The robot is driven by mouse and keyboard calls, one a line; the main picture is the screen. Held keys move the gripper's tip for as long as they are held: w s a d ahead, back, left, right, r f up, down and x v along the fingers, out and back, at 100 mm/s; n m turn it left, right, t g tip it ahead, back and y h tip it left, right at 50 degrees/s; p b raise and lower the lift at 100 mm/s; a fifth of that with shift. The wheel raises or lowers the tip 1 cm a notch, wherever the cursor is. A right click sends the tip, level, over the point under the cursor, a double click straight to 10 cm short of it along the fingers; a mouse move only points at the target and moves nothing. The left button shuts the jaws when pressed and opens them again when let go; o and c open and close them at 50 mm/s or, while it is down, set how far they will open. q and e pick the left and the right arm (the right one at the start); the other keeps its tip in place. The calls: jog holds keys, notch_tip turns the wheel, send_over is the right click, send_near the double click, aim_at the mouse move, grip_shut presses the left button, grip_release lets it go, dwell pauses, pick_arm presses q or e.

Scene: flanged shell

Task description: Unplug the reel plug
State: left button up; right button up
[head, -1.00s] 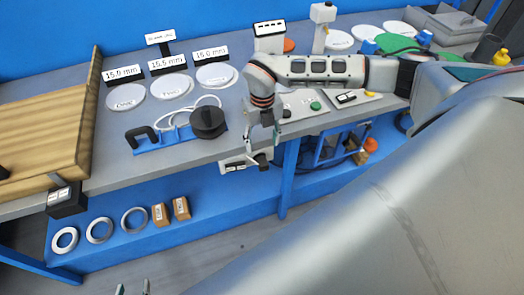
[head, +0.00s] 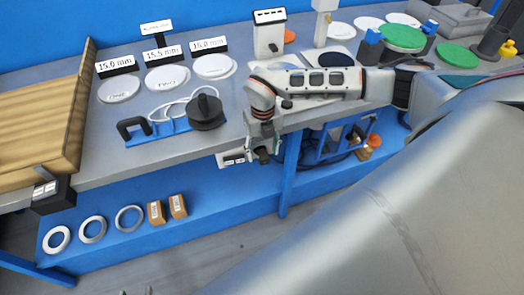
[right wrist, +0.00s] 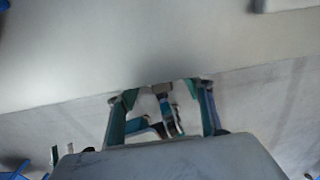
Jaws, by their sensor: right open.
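The reel (head: 206,112) is a black drum on a blue base on the bench, with a white cable looped behind it. A white socket box (head: 231,158) with dark openings hangs at the bench's front edge. A dark, plug-like piece (head: 263,156) shows at its right end; I cannot tell how far it is seated. My right gripper (head: 262,146) is at this piece, pointing down. In the right wrist view its fingers (right wrist: 161,108) are apart, with small teal and white parts between or beyond them, unclear. My left gripper (head: 136,292) shows only two separated fingertips at the bottom edge.
White discs (head: 167,78) with size signs lie behind the reel. A wooden board (head: 40,125) stands at left. A white device (head: 269,36) and green discs (head: 403,37) are at right. Rings (head: 92,229) and small brown boxes (head: 177,206) lie on the blue lower shelf.

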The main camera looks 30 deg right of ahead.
aim_at(263, 154)
jog(key=shift+r+p, duration=0.1)
jog(key=shift+p, duration=0.4)
dwell(1.1)
grip_shut()
jog(key=shift+r+p, duration=1.15)
jog(key=shift+r, duration=0.2)
jog(key=shift+r+p, duration=1.45)
jog(key=shift+r, duration=0.2)
